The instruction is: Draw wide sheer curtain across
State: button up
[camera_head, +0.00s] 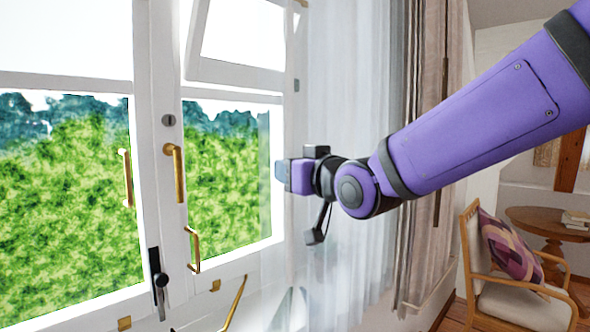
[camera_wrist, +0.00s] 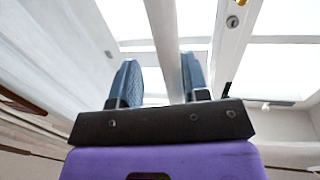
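The sheer curtain (camera_head: 345,90) is white and see-through. It hangs in folds at the right of the window in the head view, between the glass and a thicker drape. My gripper (camera_head: 284,172) is at the sheer's left edge, pointing left, in front of the window frame. In the wrist view my gripper (camera_wrist: 160,75) has its two blue-grey fingers apart. A white upright strip shows in the gap between them; I cannot tell whether it is curtain edge or window frame. No cloth is visibly pinched.
The white window (camera_head: 155,60) has brass handles (camera_head: 178,172) and a dark latch (camera_head: 160,282) standing out from it. A tilted upper pane (camera_head: 240,72) leans inward. A beige drape (camera_head: 430,120) hangs behind my arm. A chair (camera_head: 510,305) and round table (camera_head: 535,218) stand at the right.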

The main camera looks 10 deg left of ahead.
jog(key=shift+w+d, duration=0.15)
jog(key=shift+w, duration=0.05)
jog(key=shift+s+d, duration=0.1)
jog(key=v, duration=1.2)
dwell(1.2)
jog(key=shift+s, duration=0.1)
